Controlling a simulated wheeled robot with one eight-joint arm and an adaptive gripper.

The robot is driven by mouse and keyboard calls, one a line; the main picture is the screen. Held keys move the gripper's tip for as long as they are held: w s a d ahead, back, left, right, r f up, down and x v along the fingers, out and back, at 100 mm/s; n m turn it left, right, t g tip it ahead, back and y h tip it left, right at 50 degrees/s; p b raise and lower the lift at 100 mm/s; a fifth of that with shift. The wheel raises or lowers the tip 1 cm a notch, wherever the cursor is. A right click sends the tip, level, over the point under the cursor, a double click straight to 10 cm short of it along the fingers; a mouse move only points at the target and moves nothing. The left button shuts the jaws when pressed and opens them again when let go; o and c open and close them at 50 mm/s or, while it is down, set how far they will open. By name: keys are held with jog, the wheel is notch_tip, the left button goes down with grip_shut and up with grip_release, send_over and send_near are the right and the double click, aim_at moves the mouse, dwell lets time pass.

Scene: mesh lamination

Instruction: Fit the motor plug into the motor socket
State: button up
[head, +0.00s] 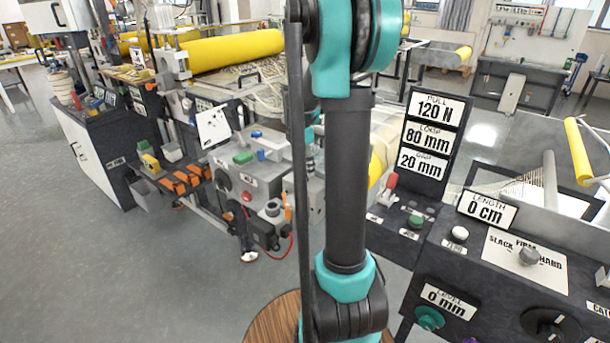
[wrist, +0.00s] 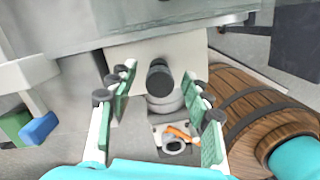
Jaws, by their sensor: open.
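In the wrist view my gripper (wrist: 158,92) is open, with green-padded fingers on both sides of a dark round-ended cylinder (wrist: 160,78). The pads stand apart from it; this looks like the motor plug, but I cannot be sure. Below it is a grey ring with an orange lever (wrist: 178,132), perhaps the motor socket. My gripper is not visible in the head view; my arm crosses the middle.
The grey machine box (head: 250,172) carries green and blue blocks and a red button. A dark control console (head: 490,275) with sign panels (head: 432,138) stands at right. The floor (head: 100,270) at left is clear.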

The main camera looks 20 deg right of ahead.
jog(key=shift+f, duration=0.2)
grip_shut()
dwell(0.4)
